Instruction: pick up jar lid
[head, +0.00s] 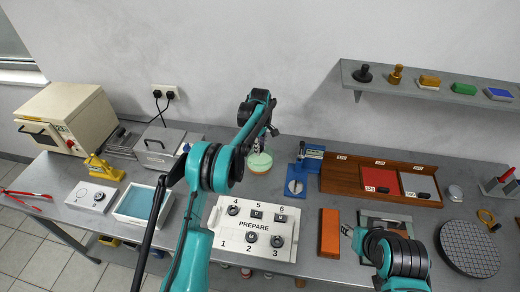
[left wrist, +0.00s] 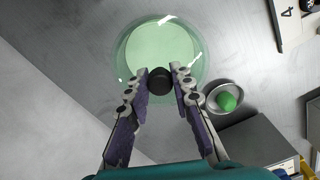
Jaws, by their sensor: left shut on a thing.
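The jar lid (left wrist: 126,76) looks like clear glass with a black knob (left wrist: 159,80). Under it a round pale green surface (left wrist: 160,48) shows through. In the head view the round pale green jar (head: 259,164) stands near the back of the bench, partly hidden by my left gripper (head: 258,147) above it. In the left wrist view my left gripper (left wrist: 160,84) has its two fingers on either side of the knob, shut on it. I cannot tell whether the lid rests on the jar or is raised. My right gripper (head: 350,231) is small and partly hidden; its jaws are unclear.
A small metal dish with a green piece (left wrist: 227,101) stands close beside the jar. A blue device (head: 297,180) is to its right, and a numbered white panel (head: 232,241) lies in front. A wall shelf (head: 400,84) hangs at the right.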

